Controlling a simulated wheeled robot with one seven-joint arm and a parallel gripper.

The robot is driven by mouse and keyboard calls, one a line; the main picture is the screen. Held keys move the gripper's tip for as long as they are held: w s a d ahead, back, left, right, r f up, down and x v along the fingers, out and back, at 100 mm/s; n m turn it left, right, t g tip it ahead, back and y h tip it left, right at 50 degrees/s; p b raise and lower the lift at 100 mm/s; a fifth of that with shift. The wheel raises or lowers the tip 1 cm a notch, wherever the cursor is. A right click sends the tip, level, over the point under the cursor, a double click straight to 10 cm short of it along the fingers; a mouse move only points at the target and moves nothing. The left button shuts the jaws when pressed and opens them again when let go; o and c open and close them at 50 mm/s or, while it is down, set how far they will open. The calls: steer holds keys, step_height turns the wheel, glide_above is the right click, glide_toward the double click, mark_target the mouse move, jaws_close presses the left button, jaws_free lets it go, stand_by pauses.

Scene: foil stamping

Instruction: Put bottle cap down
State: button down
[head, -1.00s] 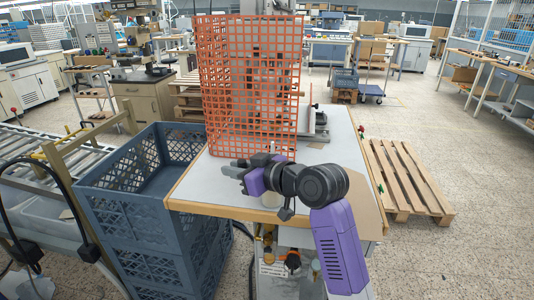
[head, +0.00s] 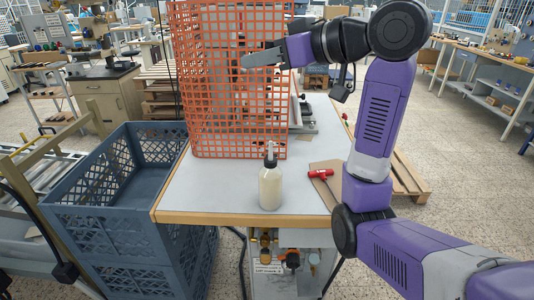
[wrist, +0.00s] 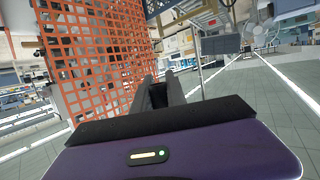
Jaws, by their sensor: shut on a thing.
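My gripper (head: 247,60) is raised high above the table, in front of the orange mesh guard, with its fingers pointing left. Its fingers also show close together in the wrist view (wrist: 160,90). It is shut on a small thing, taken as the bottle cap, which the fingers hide. A clear bottle (head: 270,188) with pale contents, a dark collar and a light pointed tip stands upright on the table (head: 210,190), near the front edge, well below my gripper.
The orange mesh guard (head: 190,110) stands at the table's back, close to my gripper. A red-handled tool (head: 320,173) lies on a brown sheet (head: 327,190) right of the bottle. A blue-grey crate (head: 100,190) stands left. The table's front left is clear.

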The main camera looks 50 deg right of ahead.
step_height(320, 180, down, 20)
steer(key=shift+r, duration=0.2)
stand_by(0.5)
steer(key=shift+f, duration=0.1)
steer(key=shift+f, duration=0.1)
steer(key=c, duration=1.3)
jaws_free()
steer(key=shift+c, duration=0.2)
steer(key=shift+b, duration=0.4)
